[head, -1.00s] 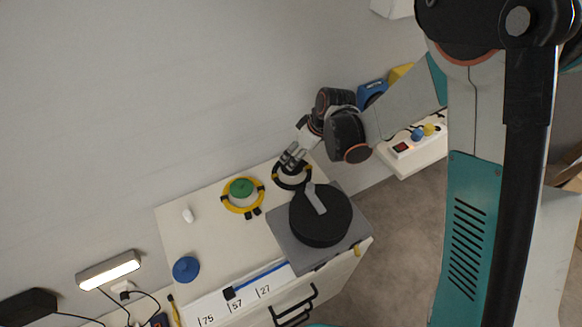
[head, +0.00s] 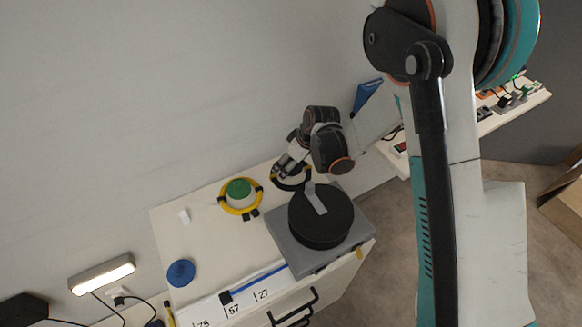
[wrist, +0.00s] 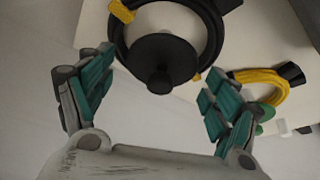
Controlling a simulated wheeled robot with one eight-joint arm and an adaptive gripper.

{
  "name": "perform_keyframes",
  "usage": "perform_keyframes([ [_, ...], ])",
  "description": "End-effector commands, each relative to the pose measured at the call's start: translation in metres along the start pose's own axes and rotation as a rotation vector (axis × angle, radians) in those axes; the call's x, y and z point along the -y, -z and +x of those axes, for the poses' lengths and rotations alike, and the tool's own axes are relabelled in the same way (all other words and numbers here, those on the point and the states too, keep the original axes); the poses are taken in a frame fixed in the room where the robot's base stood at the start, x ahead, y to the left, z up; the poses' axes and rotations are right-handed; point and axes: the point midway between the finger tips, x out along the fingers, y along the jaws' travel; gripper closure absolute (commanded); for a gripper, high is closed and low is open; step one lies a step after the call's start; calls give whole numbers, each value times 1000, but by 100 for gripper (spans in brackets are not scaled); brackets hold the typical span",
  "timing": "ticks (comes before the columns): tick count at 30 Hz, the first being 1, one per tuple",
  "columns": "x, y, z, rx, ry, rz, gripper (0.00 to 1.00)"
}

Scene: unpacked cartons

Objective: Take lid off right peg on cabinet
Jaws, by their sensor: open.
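The cabinet (head: 200,245) has a white top with two round stations near its wall side. At the right one, a black lid (wrist: 160,60) with a round knob sits on a whitish peg, with a black ring (wrist: 121,50) with yellow marks around it. In the head view my gripper (head: 282,166) hides most of this peg; part of the black ring (head: 290,187) shows. In the wrist view my gripper (wrist: 155,95) is open, its teal-padded fingers either side of the knob, apart from it. The left peg has a green lid (head: 239,188) and a yellow ring (head: 224,203) around it.
A black disc (head: 320,218) with a grey bar lies on a grey plate (head: 297,260) just in front of the right peg. A blue knobbed disc (head: 181,273) and a small white piece (head: 184,216) lie at left. The cabinet top between them is clear.

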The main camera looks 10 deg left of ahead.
Motion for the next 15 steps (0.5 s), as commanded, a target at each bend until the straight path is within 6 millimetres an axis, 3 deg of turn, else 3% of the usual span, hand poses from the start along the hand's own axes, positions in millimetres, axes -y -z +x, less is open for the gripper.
perform_keyframes([
  [1, 0, 0, 0, 0, 0, 0, 18],
  [6, 0, 0, 0, 0, 0, 0, 53],
  [15, 0, 0, 0, 0, 0, 0, 53],
])
